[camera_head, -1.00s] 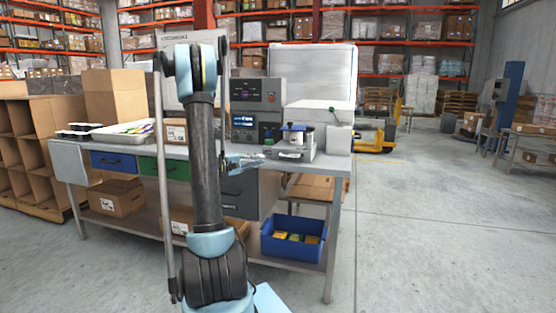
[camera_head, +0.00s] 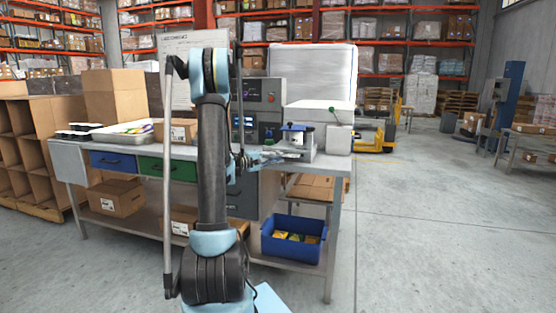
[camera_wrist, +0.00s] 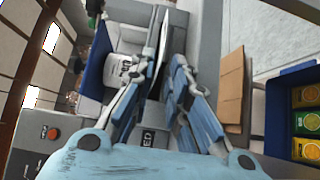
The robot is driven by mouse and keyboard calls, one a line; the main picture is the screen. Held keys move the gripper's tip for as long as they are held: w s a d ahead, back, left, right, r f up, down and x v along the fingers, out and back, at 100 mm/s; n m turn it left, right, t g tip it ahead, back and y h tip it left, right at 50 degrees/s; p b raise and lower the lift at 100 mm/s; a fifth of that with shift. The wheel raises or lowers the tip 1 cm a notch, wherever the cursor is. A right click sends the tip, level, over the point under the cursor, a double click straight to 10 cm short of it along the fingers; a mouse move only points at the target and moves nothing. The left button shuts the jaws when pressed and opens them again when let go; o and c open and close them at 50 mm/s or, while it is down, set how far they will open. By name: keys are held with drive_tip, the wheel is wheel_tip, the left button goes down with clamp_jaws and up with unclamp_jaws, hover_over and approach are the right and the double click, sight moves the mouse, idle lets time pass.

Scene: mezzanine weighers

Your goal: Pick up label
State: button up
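My gripper (camera_head: 272,157) is beside the front of the small weighing device with a blue top (camera_head: 295,138), above the bench edge. In the wrist view its two light-blue fingers (camera_wrist: 170,52) are apart, with a narrow gap between them. In the head view the label cannot be made out, and my arm hides part of the bench.
The grey bench (camera_head: 335,166) carries a control unit (camera_head: 265,96), a pale box-like unit (camera_head: 322,112) and a tray (camera_head: 124,133). A blue bin (camera_head: 293,250) with coloured packs sits on its lower shelf. Open floor lies to the right.

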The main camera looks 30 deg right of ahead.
drive_tip(key=shift+d, duration=0.1)
clamp_jaws()
drive_tip(key=shift+r, duration=0.1)
wheel_tip(320, 180, up, 2)
drive_tip(key=shift+r, duration=0.15)
idle(0.4)
drive_tip(key=a+r, duration=0.2)
drive_tip(key=a, duration=0.5)
drive_tip(key=w+a+r, duration=0.1)
drive_tip(key=a+r, duration=0.2)
drive_tip(key=a, duration=0.4)
drive_tip(key=shift+w, duration=0.1)
